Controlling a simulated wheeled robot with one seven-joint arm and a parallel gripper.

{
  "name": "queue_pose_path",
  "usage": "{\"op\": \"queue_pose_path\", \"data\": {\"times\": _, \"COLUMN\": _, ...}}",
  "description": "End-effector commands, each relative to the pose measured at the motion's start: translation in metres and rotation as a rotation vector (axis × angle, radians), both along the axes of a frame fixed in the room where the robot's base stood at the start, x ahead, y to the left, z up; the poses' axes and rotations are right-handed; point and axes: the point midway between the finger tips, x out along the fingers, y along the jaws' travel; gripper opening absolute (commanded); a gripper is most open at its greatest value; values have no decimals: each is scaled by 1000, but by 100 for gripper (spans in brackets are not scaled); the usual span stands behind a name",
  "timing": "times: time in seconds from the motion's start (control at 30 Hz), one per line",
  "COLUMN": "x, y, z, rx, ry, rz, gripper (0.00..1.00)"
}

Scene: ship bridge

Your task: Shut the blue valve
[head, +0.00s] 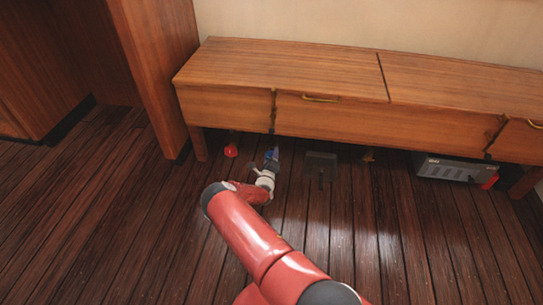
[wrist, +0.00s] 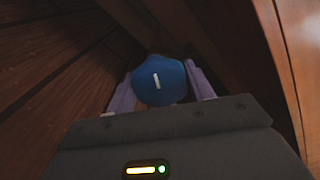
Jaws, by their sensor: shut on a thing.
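The blue valve (wrist: 160,80) is a round blue knob with a short white mark on its face. In the wrist view it sits between the two fingers of my gripper (wrist: 161,88), which are closed on its sides. The white mark leans slightly from upright. In the head view the blue valve (head: 271,155) is small and partly hidden by my gripper (head: 272,158), low under the front edge of the wooden bench. What the valve is mounted on is hidden.
The wooden bench (head: 340,116) overhangs the valve. A red knob (head: 231,151) is to the left. A dark object (head: 321,162), a small brass-coloured item (head: 368,155) and a grey box (head: 455,168) with a red part are to the right. The plank floor (head: 120,220) in front is clear.

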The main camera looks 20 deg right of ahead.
Motion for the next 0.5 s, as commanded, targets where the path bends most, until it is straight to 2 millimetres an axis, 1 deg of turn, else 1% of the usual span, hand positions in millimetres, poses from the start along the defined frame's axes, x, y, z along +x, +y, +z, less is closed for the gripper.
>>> {"op": "queue_pose_path", "data": {"times": 0.5, "x": 0, "y": 0, "z": 1, "rx": 407, "ry": -272, "rz": 0, "gripper": 30}}
